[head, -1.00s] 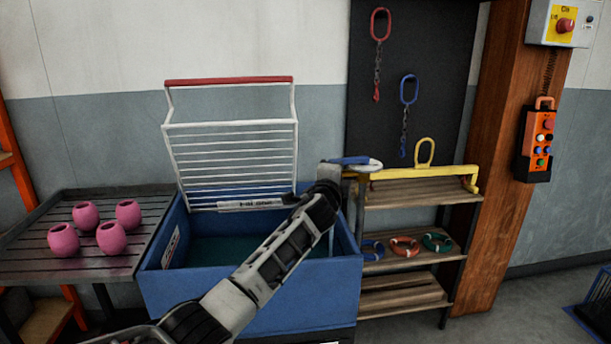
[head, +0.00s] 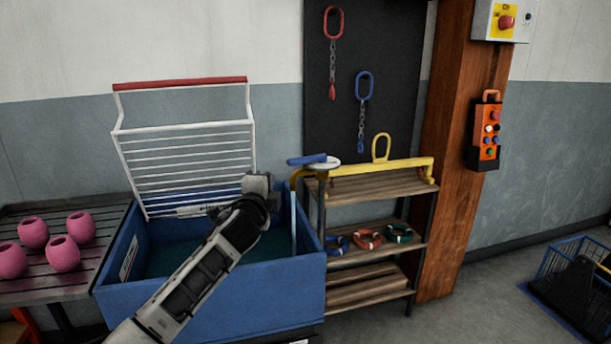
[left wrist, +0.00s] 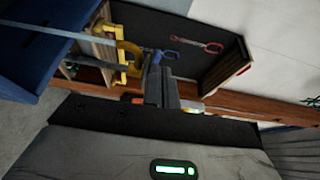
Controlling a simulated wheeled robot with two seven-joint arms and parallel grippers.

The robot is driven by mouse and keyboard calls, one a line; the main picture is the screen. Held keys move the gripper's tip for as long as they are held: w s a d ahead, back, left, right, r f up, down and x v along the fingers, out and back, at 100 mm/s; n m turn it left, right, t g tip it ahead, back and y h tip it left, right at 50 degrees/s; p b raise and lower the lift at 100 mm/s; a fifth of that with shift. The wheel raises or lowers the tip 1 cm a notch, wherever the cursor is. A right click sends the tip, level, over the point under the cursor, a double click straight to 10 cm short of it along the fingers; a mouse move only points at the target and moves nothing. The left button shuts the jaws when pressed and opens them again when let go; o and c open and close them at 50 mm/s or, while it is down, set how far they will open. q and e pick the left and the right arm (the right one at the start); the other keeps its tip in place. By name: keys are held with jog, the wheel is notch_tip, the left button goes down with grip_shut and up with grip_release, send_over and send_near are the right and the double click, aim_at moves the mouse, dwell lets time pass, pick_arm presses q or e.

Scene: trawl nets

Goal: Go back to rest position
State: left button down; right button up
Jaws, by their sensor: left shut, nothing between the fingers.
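My left arm reaches up across the blue tub (head: 215,303) in the head view. My left gripper (head: 257,184) is over the tub's right part, left of a blue lever (head: 308,159) with a pale round disc, and apart from it. In the left wrist view my gripper's dark fingers (left wrist: 161,86) are together with nothing held. My right gripper is in neither view.
A white rack with a red bar (head: 180,83) stands up at the tub's back. Pink pots (head: 62,253) sit on a slatted table at left. A shelf (head: 372,188) with a yellow bar stands at right. A blue wire basket (head: 570,258) is on the floor at far right.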

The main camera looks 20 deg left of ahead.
pick_arm(q)
jog(key=s+d+f+n+g+h, duration=0.25)
jog(key=s+d+f, duration=0.25)
jog(key=s+f, duration=0.55)
jog(key=s+d+f+n+g+h, duration=0.25)
jog(key=s+d+f, duration=0.35)
jog(key=f, duration=0.7)
jog(key=s+d+f+n+g, duration=0.1)
jog(key=s+f+n, duration=0.3)
jog(key=s, duration=0.7)
jog(key=s+d+f+n+g, duration=0.1)
jog(key=s+d+f+n, duration=0.1)
jog(key=s, duration=0.9)
jog(key=f+n, duration=0.1)
jog(key=n, duration=0.1)
jog(key=shift+f+n+g+h, duration=0.3)
jog(key=shift+f, duration=0.05)
